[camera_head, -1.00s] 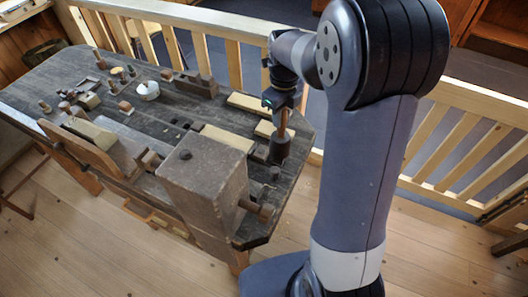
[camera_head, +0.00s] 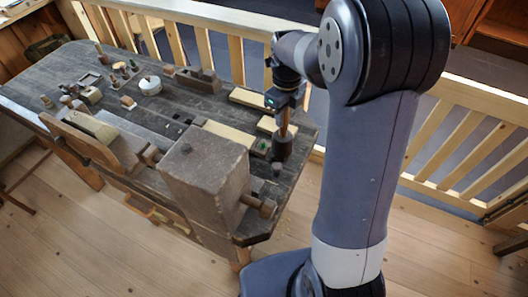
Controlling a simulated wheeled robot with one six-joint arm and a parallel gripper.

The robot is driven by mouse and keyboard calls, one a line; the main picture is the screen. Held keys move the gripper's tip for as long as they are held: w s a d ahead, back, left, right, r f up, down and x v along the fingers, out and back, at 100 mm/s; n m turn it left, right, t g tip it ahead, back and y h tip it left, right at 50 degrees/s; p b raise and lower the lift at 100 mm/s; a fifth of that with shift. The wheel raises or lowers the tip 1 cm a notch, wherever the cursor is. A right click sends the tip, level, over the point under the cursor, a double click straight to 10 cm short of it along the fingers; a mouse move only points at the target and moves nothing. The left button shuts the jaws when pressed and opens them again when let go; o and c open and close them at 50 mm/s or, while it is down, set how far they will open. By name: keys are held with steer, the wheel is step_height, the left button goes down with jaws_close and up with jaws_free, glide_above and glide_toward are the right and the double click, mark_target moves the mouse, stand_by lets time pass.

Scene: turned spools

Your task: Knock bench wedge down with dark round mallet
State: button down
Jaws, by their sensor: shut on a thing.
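My gripper (camera_head: 285,104) is shut on the upright handle of the dark round mallet (camera_head: 282,148). The mallet's dark cylindrical head hangs low over the right end of the workbench (camera_head: 228,104). I cannot tell whether the head touches the bench top. A small dark peg-like piece (camera_head: 277,169) stands just in front of the head, and a small block with a green spot (camera_head: 262,146) lies just left of it. I cannot tell for sure which of these is the bench wedge.
A large wooden vise block (camera_head: 205,180) stands at the front right of the bench. Pale planks (camera_head: 230,131) lie near the mallet. A white pot (camera_head: 150,86) and several small turned pieces (camera_head: 128,101) stand further left. A wooden railing (camera_head: 235,60) runs behind.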

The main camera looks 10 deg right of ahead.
steer(key=shift+f, duration=0.25)
step_height(320, 180, up, 3)
steer(key=p, duration=0.3)
steer(key=shift+r, duration=0.1)
stand_by(0.3)
step_height(320, 180, down, 4)
steer(key=b, duration=0.2)
steer(key=shift+r+b, duration=0.1)
steer(key=shift+b, duration=0.25)
steer(key=shift+r+p, duration=1.6)
steer(key=shift+r, duration=0.35)
